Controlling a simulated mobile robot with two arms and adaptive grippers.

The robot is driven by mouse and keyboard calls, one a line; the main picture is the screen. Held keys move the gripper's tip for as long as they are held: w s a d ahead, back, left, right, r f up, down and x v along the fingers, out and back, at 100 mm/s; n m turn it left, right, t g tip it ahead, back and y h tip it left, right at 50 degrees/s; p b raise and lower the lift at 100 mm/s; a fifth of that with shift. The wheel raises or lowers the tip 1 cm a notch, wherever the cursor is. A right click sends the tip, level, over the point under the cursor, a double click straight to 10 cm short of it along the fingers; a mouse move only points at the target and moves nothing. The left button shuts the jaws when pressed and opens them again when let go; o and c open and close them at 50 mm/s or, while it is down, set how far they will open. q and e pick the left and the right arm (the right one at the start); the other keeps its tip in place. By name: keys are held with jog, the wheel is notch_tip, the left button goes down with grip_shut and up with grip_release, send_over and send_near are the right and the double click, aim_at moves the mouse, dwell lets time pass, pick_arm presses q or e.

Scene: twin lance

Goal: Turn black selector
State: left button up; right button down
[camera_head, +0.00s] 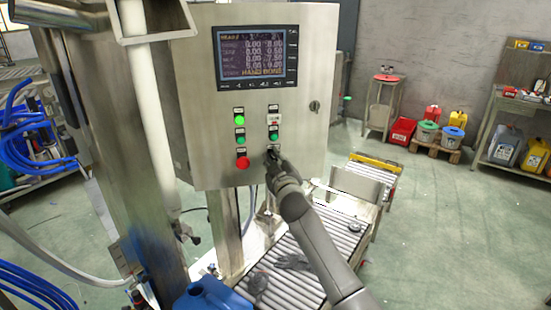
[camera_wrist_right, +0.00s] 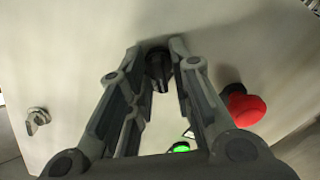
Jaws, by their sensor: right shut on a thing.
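The black selector (camera_wrist_right: 158,70) is a dark knob on the grey control panel (camera_head: 210,110). In the right wrist view it sits between the two fingertips of my right gripper (camera_wrist_right: 158,48), which is shut on it. In the head view my right gripper (camera_head: 271,155) reaches the lower right of the panel's buttons and hides most of the selector. My left gripper is not in view.
A red button (camera_head: 242,162) is left of the selector; it also shows in the right wrist view (camera_wrist_right: 244,105). Green buttons (camera_head: 239,119) sit above. A lit screen (camera_head: 257,57) is higher up. A roller conveyor (camera_head: 290,270) and blue canister (camera_head: 212,296) are below.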

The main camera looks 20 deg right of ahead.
jog(key=shift+n, duration=0.7)
jog(key=c, duration=1.6)
grip_release()
jog(key=shift+s, duration=0.1)
jog(key=s+a, duration=0.1)
jog(key=s, duration=1)
jog(key=shift+s, duration=0.4)
jog(key=shift+a+f, duration=0.1)
jog(key=shift+f, duration=0.05)
